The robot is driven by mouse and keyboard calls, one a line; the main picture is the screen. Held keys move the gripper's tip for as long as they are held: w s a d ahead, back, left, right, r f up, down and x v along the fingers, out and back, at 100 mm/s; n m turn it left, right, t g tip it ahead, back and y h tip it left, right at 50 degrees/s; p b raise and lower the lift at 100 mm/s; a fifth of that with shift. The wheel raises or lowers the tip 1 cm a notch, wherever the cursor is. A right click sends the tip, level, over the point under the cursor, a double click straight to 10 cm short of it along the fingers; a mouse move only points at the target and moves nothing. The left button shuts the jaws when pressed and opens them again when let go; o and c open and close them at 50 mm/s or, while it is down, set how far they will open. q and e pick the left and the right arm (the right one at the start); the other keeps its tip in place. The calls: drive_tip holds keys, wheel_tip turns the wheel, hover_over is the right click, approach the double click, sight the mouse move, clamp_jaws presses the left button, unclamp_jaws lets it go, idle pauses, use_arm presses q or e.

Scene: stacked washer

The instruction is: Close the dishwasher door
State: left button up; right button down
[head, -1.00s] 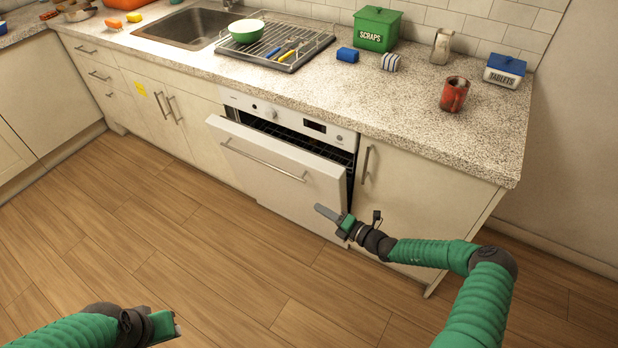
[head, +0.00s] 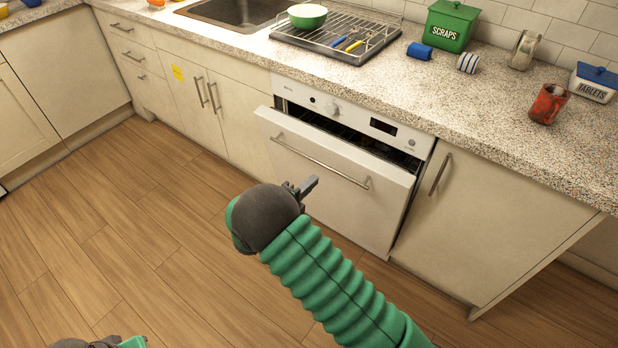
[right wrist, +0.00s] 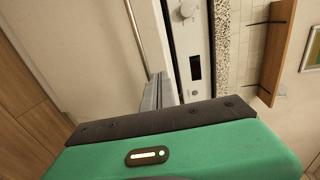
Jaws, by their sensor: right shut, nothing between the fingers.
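The dishwasher (head: 355,118) is built in under the counter. Its white door (head: 345,185) is partly open, with the top edge tilted out from the control panel and a dark gap showing. A bar handle (head: 318,162) crosses the door. My right gripper (head: 311,185) is shut and empty in front of the door; I cannot tell if it touches. In the right wrist view its fingers (right wrist: 159,90) show beside the door (right wrist: 100,50) and control panel (right wrist: 192,50). My left gripper (head: 132,342) is at the bottom left edge, mostly cut off.
A cupboard with a vertical handle (head: 440,174) stands right of the dishwasher. The counter (head: 400,82) above holds a dish rack (head: 335,45), a green scraps tin (head: 450,25) and a red mug (head: 548,104). The wooden floor (head: 130,235) is clear.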

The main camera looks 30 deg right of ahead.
drive_tip(key=b, duration=0.2)
approach(346, 145)
drive_tip(key=f, duration=0.1)
drive_tip(key=d, duration=0.1)
drive_tip(key=f, duration=0.1)
drive_tip(key=shift+w+d+f, duration=0.15)
drive_tip(key=shift+w+f, duration=0.1)
drive_tip(key=shift+f, duration=0.1)
drive_tip(key=shift+w+d+r, duration=0.15)
drive_tip(key=shift+w+d, duration=0.1)
drive_tip(key=shift+d, duration=0.3)
drive_tip(key=shift+y, duration=0.6)
drive_tip(key=d, duration=0.2)
drive_tip(key=w+d+r+p, duration=0.1)
drive_tip(key=d, duration=0.1)
drive_tip(key=w+d, duration=0.1)
drive_tip(key=d, duration=0.1)
drive_tip(key=shift+w+r, duration=0.2)
drive_tip(key=shift+r, duration=0.05)
drive_tip(key=shift+g, duration=0.4)
drive_tip(key=shift+a, duration=0.1)
